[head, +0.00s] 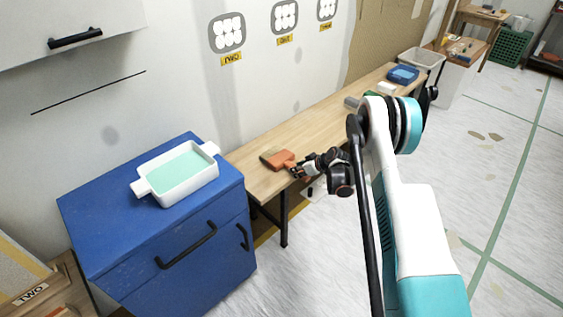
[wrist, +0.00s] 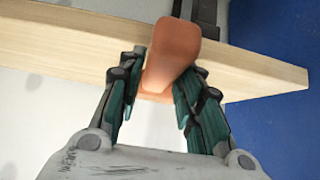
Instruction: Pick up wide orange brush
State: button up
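The wide orange brush (head: 276,157) lies at the near left end of the long wooden table in the head view, with its handle towards my gripper (head: 297,171). In the wrist view the orange brush handle (wrist: 172,50) stands between the two dark and teal fingers of my gripper (wrist: 160,78). The fingers are close along both sides of the handle. I cannot tell whether both press on it. The brush's dark head is partly cut off at the top of the wrist view.
The wooden table (head: 330,119) runs along the wall. A blue cabinet (head: 90,235) with a white tray (head: 190,187) stands to its left. A blue container (head: 403,75) and small items lie at the table's far end. Open floor is at the right.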

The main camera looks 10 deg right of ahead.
jog(key=c, duration=0.4)
notch_tip(320, 180, up, 20)
jog(key=p, duration=0.6)
jog(key=shift+p, duration=0.4)
